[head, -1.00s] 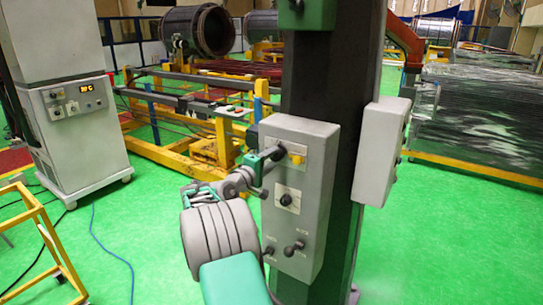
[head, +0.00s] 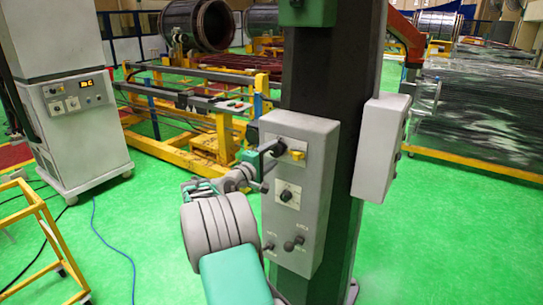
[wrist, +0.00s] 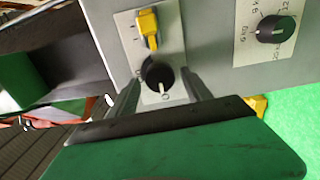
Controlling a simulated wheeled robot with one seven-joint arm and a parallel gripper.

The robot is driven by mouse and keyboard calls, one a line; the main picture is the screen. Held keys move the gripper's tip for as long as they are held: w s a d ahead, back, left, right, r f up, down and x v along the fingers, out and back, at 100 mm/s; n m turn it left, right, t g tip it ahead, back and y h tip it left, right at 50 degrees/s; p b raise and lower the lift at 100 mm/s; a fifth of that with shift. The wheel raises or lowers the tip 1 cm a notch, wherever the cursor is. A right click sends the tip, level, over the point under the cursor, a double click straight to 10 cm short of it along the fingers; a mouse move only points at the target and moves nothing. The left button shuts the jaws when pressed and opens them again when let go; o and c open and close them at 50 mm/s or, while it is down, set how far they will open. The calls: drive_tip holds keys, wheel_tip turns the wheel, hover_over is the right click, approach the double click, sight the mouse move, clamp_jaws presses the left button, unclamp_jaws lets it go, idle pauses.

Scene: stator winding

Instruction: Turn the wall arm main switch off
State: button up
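A grey control box (head: 291,225) is mounted on a dark column. In the wrist view, a light plate on it carries a black rotary knob (wrist: 157,74) and a yellow lever or tab (wrist: 147,27); the yellow part also shows in the head view (head: 297,155). A white mark on the knob's lower edge points toward an "O" label. I cannot read a name for the main switch. My gripper (wrist: 161,78) has one finger on each side of the black knob, apparently with small gaps.
A dial (wrist: 276,29) with numbers sits beside the plate. Lower knobs (head: 293,243) are on the same box. A second grey box (head: 381,147) is on the column's right side. Yellow frames (head: 175,150) stand behind; green floor is open at right.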

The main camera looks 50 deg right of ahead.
drive_tip(key=shift+o, duration=0.3)
drive_tip(key=a+b, duration=0.2)
drive_tip(key=a, duration=0.5)
drive_tip(key=shift+s+a+b, duration=0.3)
drive_tip(key=shift+s+a, duration=0.1)
